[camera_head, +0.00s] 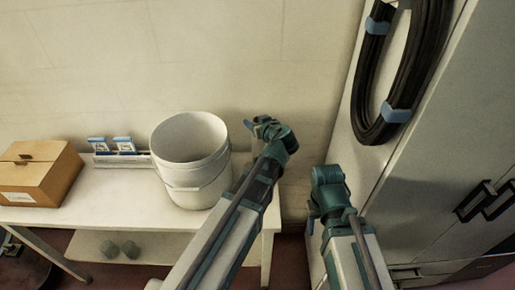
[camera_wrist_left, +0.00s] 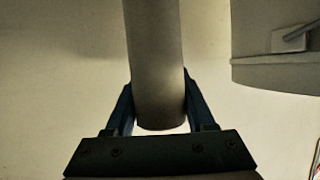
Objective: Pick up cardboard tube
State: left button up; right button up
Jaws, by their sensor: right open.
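The cardboard tube is a plain grey-brown cylinder (camera_wrist_left: 155,60) in the left wrist view. It runs from the top edge down between my left fingers, and its rounded end shows just above the gripper body. My left gripper (camera_wrist_left: 160,105) has a finger against each side of the tube, with no clear gap at the tips. In the head view my left gripper (camera_head: 262,125) is right of the white bucket, above the table's right end, and mostly hides the tube. My right gripper (camera_head: 326,185) is empty, near the cabinet; its fingers are hard to make out.
The white bucket (camera_head: 187,170) stands on the white table (camera_head: 110,205) close to my left arm. A cardboard box (camera_head: 35,175) and a small blue-and-white rack (camera_head: 115,150) are further left. A grey cabinet (camera_head: 425,150) with a hanging black hose (camera_head: 372,75) stands on the right.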

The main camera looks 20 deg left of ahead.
pick_arm(q)
grip_shut()
jog(key=shift+r, duration=0.15)
